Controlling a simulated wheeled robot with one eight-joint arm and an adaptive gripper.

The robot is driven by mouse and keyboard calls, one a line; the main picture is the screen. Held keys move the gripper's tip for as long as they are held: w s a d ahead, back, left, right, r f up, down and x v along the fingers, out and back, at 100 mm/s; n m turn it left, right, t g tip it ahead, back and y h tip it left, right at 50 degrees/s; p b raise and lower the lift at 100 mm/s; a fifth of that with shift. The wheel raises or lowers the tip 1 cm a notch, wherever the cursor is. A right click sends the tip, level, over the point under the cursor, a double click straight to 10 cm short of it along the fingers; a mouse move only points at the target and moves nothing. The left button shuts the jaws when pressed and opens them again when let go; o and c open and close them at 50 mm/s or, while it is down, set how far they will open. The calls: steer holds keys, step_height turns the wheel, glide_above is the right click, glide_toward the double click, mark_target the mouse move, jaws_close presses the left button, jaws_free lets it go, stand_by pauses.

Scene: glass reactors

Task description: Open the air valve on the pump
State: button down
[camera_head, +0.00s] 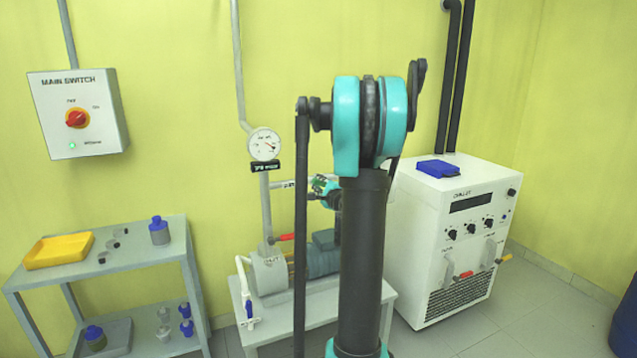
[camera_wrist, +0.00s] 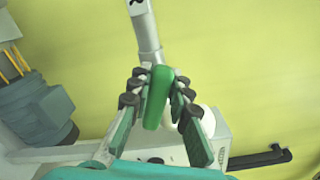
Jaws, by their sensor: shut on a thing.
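The pump (camera_head: 268,274), grey with a blue motor, stands on a low white table behind my arm. Its blue motor also shows at the left of the wrist view (camera_wrist: 38,110). In the wrist view a green valve handle (camera_wrist: 157,98) lies between the fingers of my gripper (camera_wrist: 160,98), in front of a grey pipe (camera_wrist: 146,35). My gripper is shut on this handle. In the head view my gripper (camera_head: 322,185) is small, beside the pipe above the pump, and partly hidden by my arm. The valve body is mostly hidden.
A pressure gauge (camera_head: 264,144) is on the vertical pipe. A red handle (camera_head: 286,237) and a blue handle (camera_head: 249,309) are at the pump. A white chiller (camera_head: 455,240) stands right, a grey cart (camera_head: 160,252) left, and a main switch box (camera_head: 80,113) hangs on the wall.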

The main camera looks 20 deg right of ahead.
steer(key=shift+f+n, duration=0.2)
steer(key=shift+n, duration=0.65)
steer(key=shift+f+n, duration=0.15)
steer(key=shift+n, duration=0.7)
steer(key=c, duration=1.4)
jaws_free()
steer(key=s, duration=1.2)
steer(key=shift+d, duration=0.15)
